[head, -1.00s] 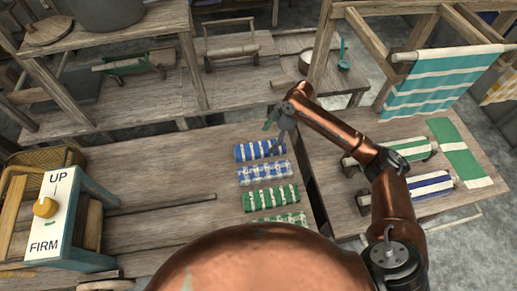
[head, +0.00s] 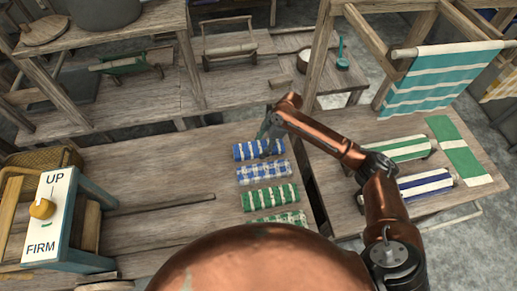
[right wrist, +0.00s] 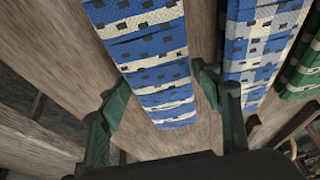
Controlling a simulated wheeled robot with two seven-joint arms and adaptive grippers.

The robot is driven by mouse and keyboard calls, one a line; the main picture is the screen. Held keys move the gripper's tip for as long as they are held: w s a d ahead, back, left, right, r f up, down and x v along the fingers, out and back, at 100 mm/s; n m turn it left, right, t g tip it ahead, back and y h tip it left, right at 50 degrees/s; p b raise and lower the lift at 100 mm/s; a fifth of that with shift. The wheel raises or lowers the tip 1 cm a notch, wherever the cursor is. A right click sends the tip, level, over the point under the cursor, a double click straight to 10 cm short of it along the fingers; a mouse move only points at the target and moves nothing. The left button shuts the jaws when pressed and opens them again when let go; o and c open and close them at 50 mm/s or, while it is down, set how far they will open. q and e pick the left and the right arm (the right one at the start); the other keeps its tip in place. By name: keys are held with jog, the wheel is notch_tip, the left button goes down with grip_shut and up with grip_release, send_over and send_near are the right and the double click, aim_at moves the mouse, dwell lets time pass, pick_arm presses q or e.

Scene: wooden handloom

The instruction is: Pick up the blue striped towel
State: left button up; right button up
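The blue striped towel (head: 247,151) lies rolled or folded on the wooden table, at the far end of a row of towels. It also shows in the right wrist view (right wrist: 150,50), blue with white bands. My right gripper (head: 268,147) is low over this towel and hides part of it. In the right wrist view the right gripper (right wrist: 160,88) is open, with one green finger on each side of the towel. My left gripper is not in view.
A blue checked towel (head: 263,172) lies close beside it, then green striped (head: 270,197) and green checked ones. Rolls with green (head: 405,150) and blue bands (head: 425,183) lie on the right table. A switch box (head: 48,217) stands at left; the table's middle is clear.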

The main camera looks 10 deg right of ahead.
jog(key=c, duration=0.8)
